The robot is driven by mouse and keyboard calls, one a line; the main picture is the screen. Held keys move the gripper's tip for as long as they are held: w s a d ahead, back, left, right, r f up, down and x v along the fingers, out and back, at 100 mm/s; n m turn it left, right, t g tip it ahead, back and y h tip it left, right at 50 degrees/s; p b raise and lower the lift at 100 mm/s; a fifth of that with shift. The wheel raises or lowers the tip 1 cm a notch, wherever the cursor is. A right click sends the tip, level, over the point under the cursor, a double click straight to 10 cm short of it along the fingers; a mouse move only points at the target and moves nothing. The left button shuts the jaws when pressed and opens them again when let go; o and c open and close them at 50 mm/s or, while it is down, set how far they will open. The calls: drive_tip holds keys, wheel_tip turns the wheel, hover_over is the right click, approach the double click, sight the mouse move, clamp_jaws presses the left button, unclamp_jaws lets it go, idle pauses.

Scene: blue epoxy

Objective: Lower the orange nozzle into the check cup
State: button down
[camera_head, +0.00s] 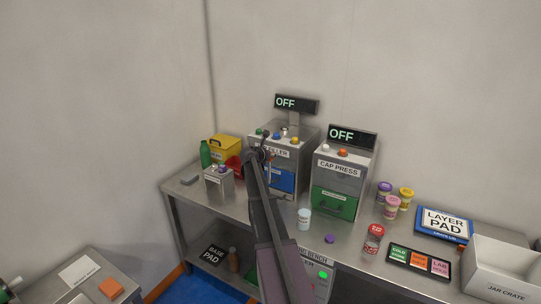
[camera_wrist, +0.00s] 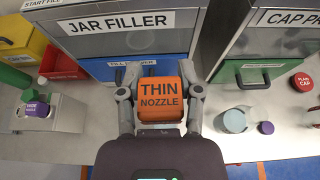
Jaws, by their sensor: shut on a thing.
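The orange nozzle (camera_wrist: 160,98), a block marked THIN NOZZLE, is between the two fingers of my gripper (camera_wrist: 160,84) in the wrist view. My gripper is shut on it, in front of the jar filler (camera_wrist: 120,35). In the head view my gripper (camera_head: 262,153) is at the filler's front left, and my arm hides part of the bench there. A pale blue cup-like vessel (camera_wrist: 235,121) stands upright on the bench to the right of the nozzle, apart from it; it also shows in the head view (camera_head: 304,219). I cannot tell whether it is the check cup.
A grey holder (camera_head: 218,187) with a purple wide nozzle (camera_wrist: 37,108) stands left. The cap press (camera_head: 340,180) stands right of the filler. A purple cap (camera_head: 329,239) lies beside the pale vessel. Red and yellow bins (camera_head: 225,148) and a green bottle (camera_head: 205,153) are back left.

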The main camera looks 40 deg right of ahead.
wheel_tip(320, 180, down, 8)
drive_tip(key=b, duration=0.7)
drive_tip(key=shift+r, duration=0.2)
drive_tip(key=shift+w+d, duration=0.1)
drive_tip(key=shift+d, duration=0.05)
drive_tip(key=shift+w+d, duration=0.15)
drive_tip(key=shift+d, duration=0.05)
idle(0.4)
drive_tip(key=shift+f, duration=0.2)
idle(0.6)
wheel_tip(320, 180, down, 6)
drive_tip(key=b, duration=0.6)
idle(1.0)
drive_tip(key=shift+f+b, duration=1.35)
drive_tip(key=shift+b, duration=0.15)
idle(1.8)
